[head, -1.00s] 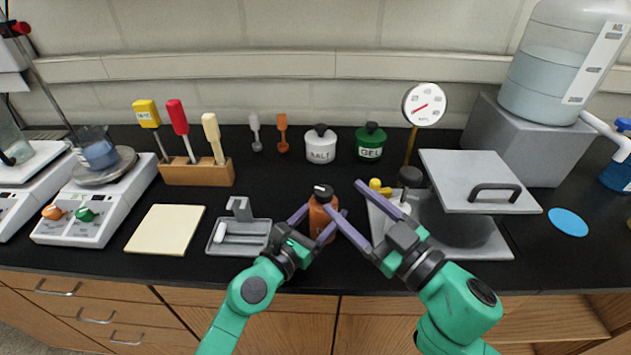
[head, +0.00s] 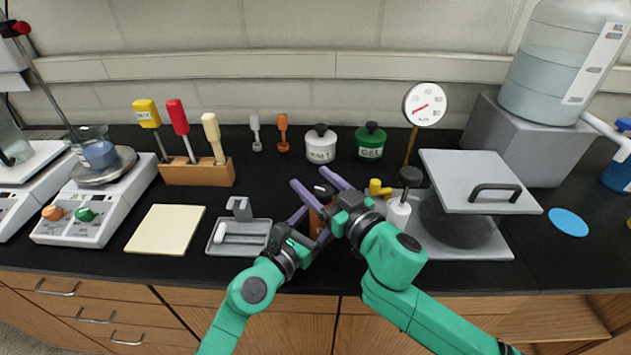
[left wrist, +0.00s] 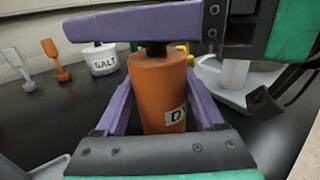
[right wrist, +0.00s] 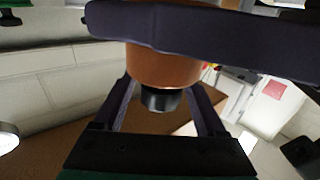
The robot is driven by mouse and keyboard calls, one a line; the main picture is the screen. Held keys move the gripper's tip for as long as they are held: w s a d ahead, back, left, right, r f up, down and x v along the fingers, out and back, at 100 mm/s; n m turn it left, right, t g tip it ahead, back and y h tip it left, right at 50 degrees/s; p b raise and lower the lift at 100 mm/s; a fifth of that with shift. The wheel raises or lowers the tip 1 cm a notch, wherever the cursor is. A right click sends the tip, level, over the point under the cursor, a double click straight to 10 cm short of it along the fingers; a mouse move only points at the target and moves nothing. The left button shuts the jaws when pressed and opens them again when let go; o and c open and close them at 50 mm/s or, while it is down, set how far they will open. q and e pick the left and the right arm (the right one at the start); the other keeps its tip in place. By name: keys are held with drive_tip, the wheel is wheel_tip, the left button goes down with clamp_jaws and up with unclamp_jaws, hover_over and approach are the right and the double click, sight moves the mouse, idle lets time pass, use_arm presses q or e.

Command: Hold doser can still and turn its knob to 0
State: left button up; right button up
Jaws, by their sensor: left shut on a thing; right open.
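The doser can (head: 316,218) is an orange-brown cylinder with a dark knob (head: 323,190) on top. It stands on the black bench, partly hidden by my grippers. My left gripper (head: 309,226) is shut on the can's body; in the left wrist view the can (left wrist: 160,85) sits between its fingers, with a partly hidden white label. My right gripper (head: 308,178) is open at the top of the can, with its fingers on either side of the knob. The right wrist view shows the dark knob (right wrist: 160,98) between the fingers. The knob's setting cannot be read.
A grey tray (head: 239,249) lies left of the can. Salt (head: 320,146) and gel (head: 370,143) jars and a round gauge (head: 424,104) stand behind.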

clamp_jaws()
drive_tip(key=shift+a+n+g+y, duration=0.1)
drive_tip(key=shift+n+g+y, duration=0.3)
drive_tip(key=shift+y, duration=0.1)
drive_tip(key=shift+s+a+n+g+y, duration=0.15)
drive_tip(key=shift+s+n+g+y, duration=0.1)
drive_tip(key=shift+n+g+y, duration=0.95)
drive_tip(key=shift+s+a+n+g+y, duration=0.2)
drive_tip(key=shift+n+g+y, duration=0.6)
drive_tip(key=shift+g, duration=0.8)
drive_tip(key=shift+s+a+n+g+y, duration=0.1)
drive_tip(key=shift+s+n+g+y, duration=0.15)
drive_tip(key=shift+n+g+y, duration=0.75)
drive_tip(key=shift+n+g+h, duration=0.3)
drive_tip(key=shift+n+g, duration=0.1)
drive_tip(key=shift+g, duration=0.3)
unclamp_jaws()
